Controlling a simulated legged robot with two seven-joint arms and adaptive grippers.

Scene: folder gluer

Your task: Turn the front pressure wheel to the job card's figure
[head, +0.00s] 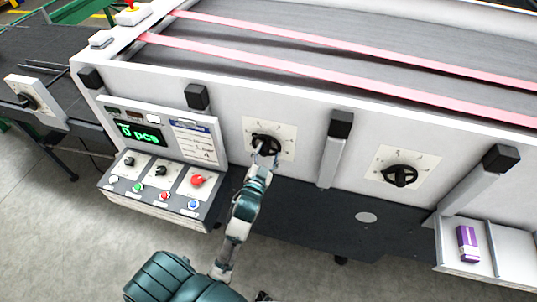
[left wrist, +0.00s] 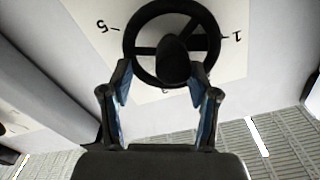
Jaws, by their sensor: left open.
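A black handwheel (head: 266,146) sits on a white dial plate (head: 287,135) on the machine's front panel. My left gripper (head: 265,158) is at this wheel, open. In the left wrist view, the wheel (left wrist: 172,8) shows upside down, with the left gripper's fingers (left wrist: 163,80) on either side of its lower rim and hub; I cannot tell whether they touch it. The figures 5 and 1 show on the dial (left wrist: 232,60); another is mostly hidden. The job card (head: 195,141) is on the control panel, its text too small to read. My right gripper is out of view.
A second wheel (head: 399,175) is on the right, and another (head: 28,101) on the far left. The control box (head: 150,200) with knobs and buttons juts out left of my arm. A tray (head: 512,255) holds a purple item (head: 467,243). Black-capped brackets flank the wheel.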

